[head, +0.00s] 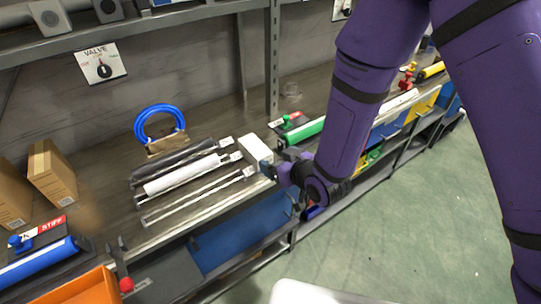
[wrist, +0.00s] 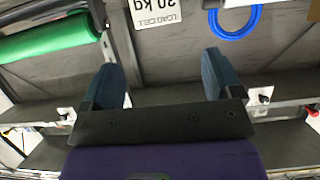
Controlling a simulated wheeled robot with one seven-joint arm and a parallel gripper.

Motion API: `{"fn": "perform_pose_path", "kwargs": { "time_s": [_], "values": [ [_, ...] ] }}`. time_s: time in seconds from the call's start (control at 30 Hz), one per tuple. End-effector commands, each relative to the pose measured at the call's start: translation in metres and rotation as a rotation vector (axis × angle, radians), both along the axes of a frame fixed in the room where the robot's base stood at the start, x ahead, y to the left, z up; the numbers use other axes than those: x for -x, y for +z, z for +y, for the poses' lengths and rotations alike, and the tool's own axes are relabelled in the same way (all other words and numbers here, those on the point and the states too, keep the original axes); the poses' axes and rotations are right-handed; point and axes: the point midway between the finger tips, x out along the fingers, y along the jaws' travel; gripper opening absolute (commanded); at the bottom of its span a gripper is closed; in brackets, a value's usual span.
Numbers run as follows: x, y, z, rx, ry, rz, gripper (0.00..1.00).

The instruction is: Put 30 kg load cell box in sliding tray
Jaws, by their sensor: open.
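A white box (head: 256,150) stands on the bench near its front edge, right of the rolls. In the wrist view, a white label reading "LOAD CELL 30 kg" (wrist: 155,12) shows upside down at the top edge, and the rest of the box is cut off. My gripper (head: 272,172) is at the near end of the white box. In the wrist view my gripper (wrist: 165,70) is open, with its two blue-green fingers wide apart and nothing held between them. The label lies beyond the fingertips. I cannot tell for sure which part is the sliding tray.
A dark roll (head: 172,162), a white roll (head: 182,176) and a metal rail (head: 197,199) lie left of the box. A green cylinder (head: 306,130) lies to its right. A blue hose coil (head: 160,120) stands behind. Cardboard boxes (head: 52,172) stand far left. Green floor is open at right.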

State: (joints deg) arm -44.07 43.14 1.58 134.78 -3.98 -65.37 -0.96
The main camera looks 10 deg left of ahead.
Motion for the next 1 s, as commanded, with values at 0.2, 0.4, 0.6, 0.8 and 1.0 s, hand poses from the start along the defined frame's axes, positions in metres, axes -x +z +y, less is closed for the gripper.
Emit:
{"fn": "perform_pose_path", "kwargs": {
  "time_s": [0.2, 0.4, 0.6, 0.8, 1.0],
  "values": [
    [0.007, 0.004, -0.008, 0.0, 0.0, 0.0, 0.85],
    [0.006, 0.005, -0.008, 0.0, -0.001, 0.0, 0.85],
    [-0.011, 0.029, -0.023, 0.023, -0.041, 0.012, 0.85],
    [-0.041, 0.087, -0.07, 0.089, -0.144, 0.063, 0.85],
    [-0.056, 0.145, -0.13, 0.153, -0.257, 0.13, 0.85]
  ]
}}
